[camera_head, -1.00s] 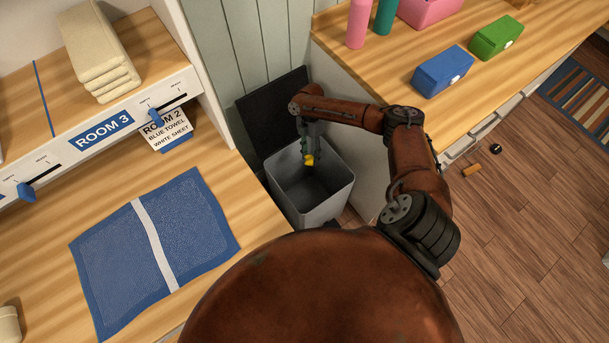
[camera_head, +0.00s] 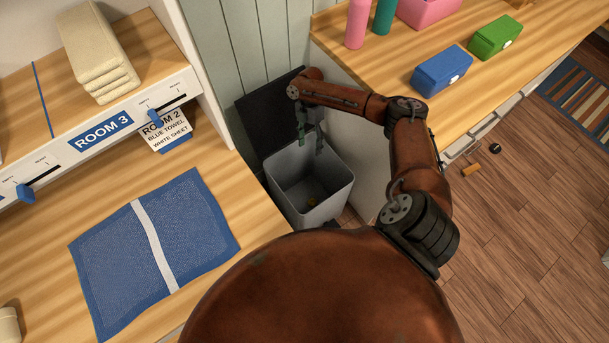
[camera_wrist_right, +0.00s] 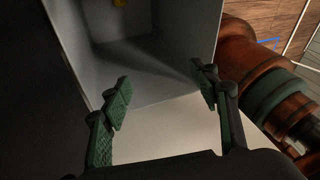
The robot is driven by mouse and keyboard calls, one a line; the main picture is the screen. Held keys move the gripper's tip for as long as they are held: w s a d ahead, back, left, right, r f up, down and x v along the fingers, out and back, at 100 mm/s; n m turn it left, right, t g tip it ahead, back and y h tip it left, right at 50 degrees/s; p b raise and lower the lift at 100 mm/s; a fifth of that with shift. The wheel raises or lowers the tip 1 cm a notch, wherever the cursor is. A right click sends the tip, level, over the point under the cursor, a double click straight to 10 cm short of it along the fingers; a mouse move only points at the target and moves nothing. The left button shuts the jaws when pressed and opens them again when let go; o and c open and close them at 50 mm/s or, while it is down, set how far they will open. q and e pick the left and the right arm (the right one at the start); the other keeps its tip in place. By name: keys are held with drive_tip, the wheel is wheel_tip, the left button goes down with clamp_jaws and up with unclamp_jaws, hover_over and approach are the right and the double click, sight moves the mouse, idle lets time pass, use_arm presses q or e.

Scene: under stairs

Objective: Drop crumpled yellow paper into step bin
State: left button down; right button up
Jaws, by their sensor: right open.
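The step bin (camera_head: 310,205) is a grey box with its dark lid (camera_head: 268,115) raised against the wall behind it. My right gripper (camera_head: 310,145) is open and empty, above the back part of the bin opening. In the right wrist view its two green-padded fingers (camera_wrist_right: 160,95) are wide apart with the bin interior beyond them. My left gripper is not in view.
A wooden counter with a blue towel (camera_head: 155,250) is on the left. A second counter on the right holds a blue box (camera_head: 442,70), a green box (camera_head: 495,37) and bottles.

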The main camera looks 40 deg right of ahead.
drive_tip(key=v, duration=0.6)
drive_tip(key=shift+w+r, duration=0.1)
